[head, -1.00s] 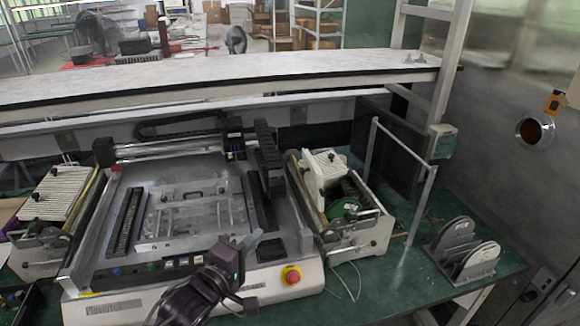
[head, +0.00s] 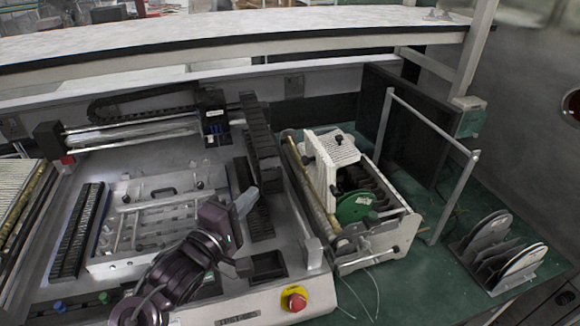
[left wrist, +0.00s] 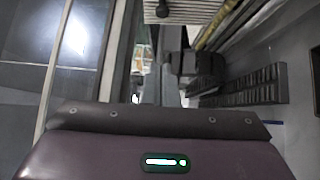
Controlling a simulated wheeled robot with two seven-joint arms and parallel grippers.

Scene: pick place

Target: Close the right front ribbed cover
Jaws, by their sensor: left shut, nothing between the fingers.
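The right front ribbed cover (head: 321,172) is a white panel standing raised on the right feeder box (head: 385,240). The box is open beneath it, and a green reel (head: 356,206) shows inside. Another white ribbed cover (head: 340,148) lies behind it, nearly flat. My left gripper (head: 247,202) is shut and empty, over the machine bed, left of the raised cover and apart from it. In the left wrist view the narrow fingers (left wrist: 161,88) point away. A pale ribbed surface shows at the top there; I cannot tell which cover it is. My right gripper is not seen.
A yellowish roller (head: 312,188) runs along the box's left side. A black cable-chain column (head: 261,145) stands between gripper and box. A metal frame (head: 455,195) and a reel rack (head: 500,252) stand to the right. A red button (head: 294,298) is at the front.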

